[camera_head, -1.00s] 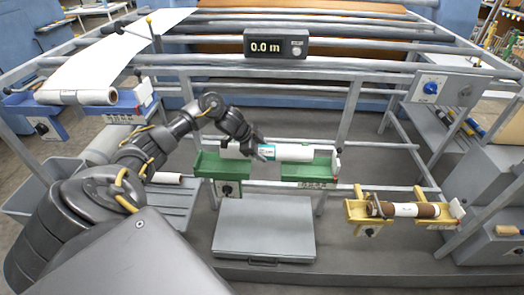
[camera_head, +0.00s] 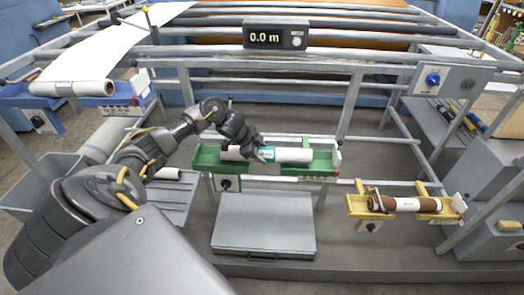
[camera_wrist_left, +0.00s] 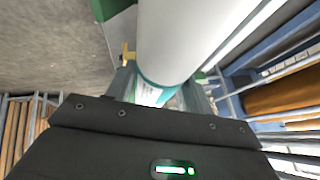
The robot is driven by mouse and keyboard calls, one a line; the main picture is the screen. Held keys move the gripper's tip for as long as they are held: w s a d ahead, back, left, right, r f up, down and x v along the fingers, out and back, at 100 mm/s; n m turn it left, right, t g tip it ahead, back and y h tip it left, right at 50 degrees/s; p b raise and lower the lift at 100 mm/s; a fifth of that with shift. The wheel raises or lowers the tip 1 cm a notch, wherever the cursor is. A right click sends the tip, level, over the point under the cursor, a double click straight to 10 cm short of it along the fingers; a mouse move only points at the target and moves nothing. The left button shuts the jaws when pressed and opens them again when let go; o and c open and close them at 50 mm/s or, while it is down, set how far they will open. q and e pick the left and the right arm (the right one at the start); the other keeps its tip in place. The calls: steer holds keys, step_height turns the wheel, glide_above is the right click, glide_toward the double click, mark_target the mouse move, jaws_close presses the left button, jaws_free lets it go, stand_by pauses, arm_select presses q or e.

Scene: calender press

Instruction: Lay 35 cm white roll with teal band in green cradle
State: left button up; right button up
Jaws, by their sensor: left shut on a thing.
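The white roll with the teal band (camera_head: 292,155) lies lengthwise along the green cradle (camera_head: 207,158), low between its two end blocks. My left gripper (camera_head: 258,153) is shut around the roll at its teal band, left of the roll's middle. In the left wrist view the roll (camera_wrist_left: 185,35) runs between the two fingers, with the teal band (camera_wrist_left: 155,92) at the fingers. Whether the roll's underside touches the cradle is hard to tell. My right gripper is not in view.
A yellow cradle (camera_head: 356,205) with a brown and white roll (camera_head: 405,204) stands at the right. A blue cradle (camera_head: 120,103) with a white roll (camera_head: 72,88) is at the left. A grey case (camera_head: 264,222) lies below the green cradle. Rails cross behind, under a 0.0 m display (camera_head: 276,37).

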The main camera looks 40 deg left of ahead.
arm_select(q)
steer(key=shift+f, duration=0.35)
steer(key=o, duration=1.4)
steer(key=b+v, duration=0.1)
steer(key=v, duration=0.9)
steer(key=shift+s+r, duration=0.15)
steer(key=shift+r, duration=0.2)
steer(key=shift+f, duration=0.1)
